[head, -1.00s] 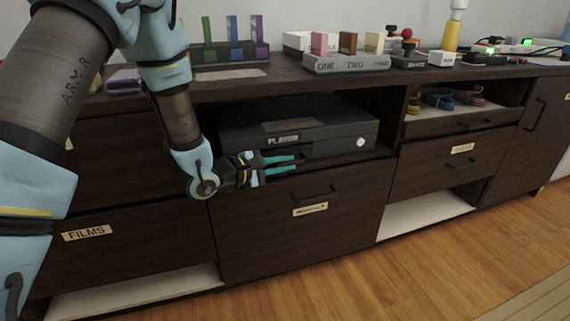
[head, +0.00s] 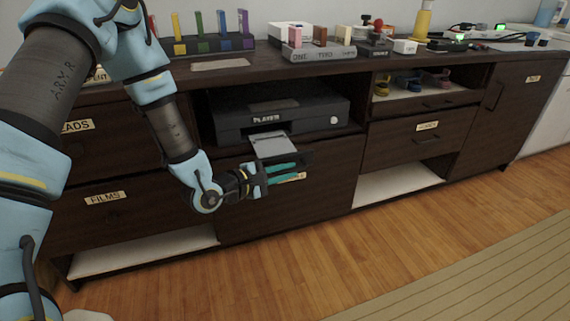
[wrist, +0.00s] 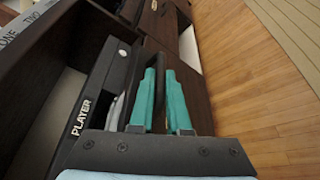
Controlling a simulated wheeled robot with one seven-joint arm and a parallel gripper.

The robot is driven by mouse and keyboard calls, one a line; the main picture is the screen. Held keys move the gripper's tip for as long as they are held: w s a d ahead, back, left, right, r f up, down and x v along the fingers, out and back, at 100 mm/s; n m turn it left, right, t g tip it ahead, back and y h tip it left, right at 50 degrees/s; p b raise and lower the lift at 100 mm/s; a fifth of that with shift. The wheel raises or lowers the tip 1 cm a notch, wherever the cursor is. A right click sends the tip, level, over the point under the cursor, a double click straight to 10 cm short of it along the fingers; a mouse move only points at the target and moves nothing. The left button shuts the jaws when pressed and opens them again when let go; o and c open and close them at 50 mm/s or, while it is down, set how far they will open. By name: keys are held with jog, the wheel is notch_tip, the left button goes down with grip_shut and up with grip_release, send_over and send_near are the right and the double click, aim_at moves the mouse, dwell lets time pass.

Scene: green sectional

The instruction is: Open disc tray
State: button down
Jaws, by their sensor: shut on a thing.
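The black player (head: 225,119), labelled PLAYER, sits in the open shelf of the dark cabinet; it also shows in the wrist view (wrist: 97,88). Its disc tray (head: 272,146) sticks out of the front, with a light grey top and a dark front panel. My gripper (head: 294,171) is at the tray's front, outside the cabinet. In the wrist view, its teal fingers (wrist: 160,75) are shut on the dark front panel, one on each side. The fingers partly hide the panel.
A drawer front (head: 310,200) lies just below the tray, its label partly hidden by my fingers. The cabinet top (head: 220,65) holds coloured blocks and several small items. Other drawers flank the player. The wooden floor (head: 300,265) in front is clear.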

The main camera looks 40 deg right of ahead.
jog(key=shift+s+a, duration=0.1)
jog(key=shift+s, duration=0.1)
jog(key=c, duration=1.2)
grip_release()
jog(key=shift+o, duration=0.2)
jog(key=p+v, duration=0.1)
jog(key=v, duration=0.9)
jog(key=shift+a+p, duration=0.4)
jog(key=shift+a, duration=0.05)
